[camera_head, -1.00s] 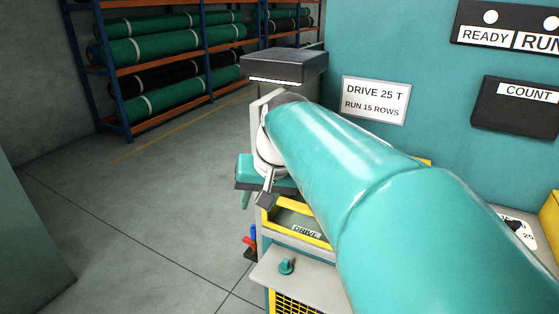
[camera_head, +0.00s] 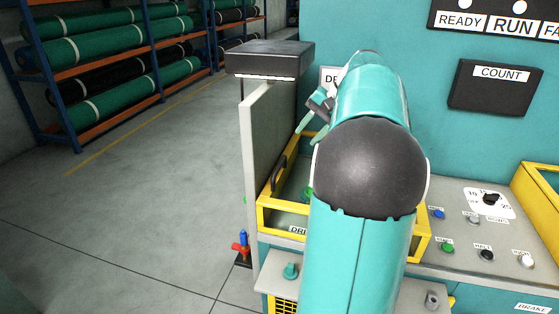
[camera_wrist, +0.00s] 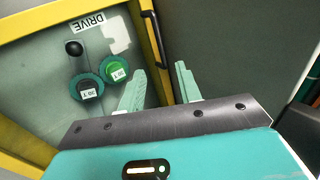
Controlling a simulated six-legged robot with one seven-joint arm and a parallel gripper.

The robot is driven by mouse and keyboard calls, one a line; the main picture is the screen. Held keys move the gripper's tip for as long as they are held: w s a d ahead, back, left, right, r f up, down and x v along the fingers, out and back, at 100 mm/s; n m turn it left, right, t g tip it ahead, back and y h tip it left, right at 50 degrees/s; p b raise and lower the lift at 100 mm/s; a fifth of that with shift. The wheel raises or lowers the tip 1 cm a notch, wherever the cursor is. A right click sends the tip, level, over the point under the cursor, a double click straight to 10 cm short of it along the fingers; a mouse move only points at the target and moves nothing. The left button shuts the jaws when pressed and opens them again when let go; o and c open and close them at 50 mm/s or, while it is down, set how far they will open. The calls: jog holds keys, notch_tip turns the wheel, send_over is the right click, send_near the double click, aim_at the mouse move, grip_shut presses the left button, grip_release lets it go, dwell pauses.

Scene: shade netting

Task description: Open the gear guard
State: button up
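The gear guard appears as a pale grey panel (camera_head: 268,140) standing upright at the left side of the yellow-framed drive box (camera_head: 266,217). A black handle (camera_head: 279,174) is on its face, and the box's inside is exposed. The wrist view shows the panel (camera_wrist: 235,45) as a dark grey surface with the black handle (camera_wrist: 157,42) along its near edge. My gripper (camera_wrist: 161,80) is open and empty, its fingertips close to the handle and apart from it. In the head view my gripper (camera_head: 311,122) is above the box, partly hidden by my arm.
Two green gears, one dark-centred (camera_wrist: 87,88) and one all green (camera_wrist: 116,69), and a black knob (camera_wrist: 73,47) are inside the box. A black lamp hood (camera_head: 270,60) overhangs the panel. Control buttons (camera_head: 475,220) are at right. The floor at left is clear.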

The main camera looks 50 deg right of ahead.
aim_at(280, 166)
jog(key=x, duration=1.2)
jog(key=shift+w+f, duration=0.15)
jog(key=shift+f, duration=0.05)
grip_shut()
